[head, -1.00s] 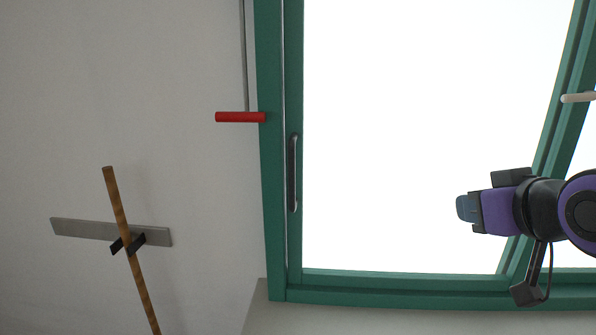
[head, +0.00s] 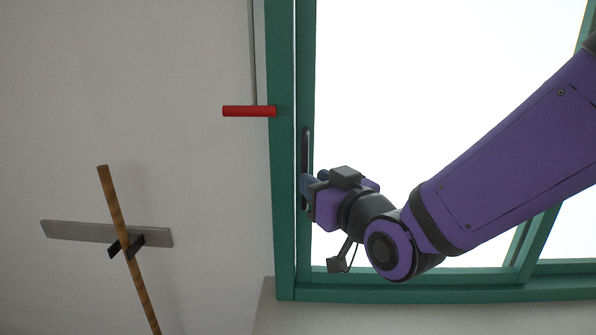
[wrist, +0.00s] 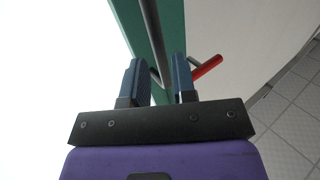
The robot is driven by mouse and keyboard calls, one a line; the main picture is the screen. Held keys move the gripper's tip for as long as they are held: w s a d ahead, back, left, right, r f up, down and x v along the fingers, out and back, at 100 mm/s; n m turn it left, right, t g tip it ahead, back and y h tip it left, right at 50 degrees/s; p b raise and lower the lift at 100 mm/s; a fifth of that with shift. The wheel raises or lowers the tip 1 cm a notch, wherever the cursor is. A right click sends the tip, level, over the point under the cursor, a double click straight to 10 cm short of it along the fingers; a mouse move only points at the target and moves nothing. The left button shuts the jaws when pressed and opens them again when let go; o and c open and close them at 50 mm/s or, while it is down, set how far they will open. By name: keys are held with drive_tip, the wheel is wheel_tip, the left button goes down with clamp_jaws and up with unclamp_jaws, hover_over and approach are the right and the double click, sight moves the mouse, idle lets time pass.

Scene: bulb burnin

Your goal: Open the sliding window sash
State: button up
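The green-framed window sash (head: 304,60) stands at the left side of the bright window opening. Its dark vertical bar handle (head: 305,143) is on the sash's left stile, and it also shows in the wrist view (wrist: 153,35). My gripper (head: 307,187) is at the lower part of the handle. In the wrist view my gripper (wrist: 160,75) has its two blue fingers apart, with the handle running in between or just ahead of them. I cannot tell whether either finger touches the handle.
A red lever (head: 249,111) on a grey rod sticks out from the wall left of the frame; it also shows in the wrist view (wrist: 207,67). A wooden pole (head: 113,200) hangs in a clip by a grey metal strip (head: 75,231). Tiled floor (wrist: 285,120) lies at the right.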

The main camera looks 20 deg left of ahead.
drive_tip(key=x, duration=0.6)
drive_tip(key=shift+w, duration=0.1)
clamp_jaws()
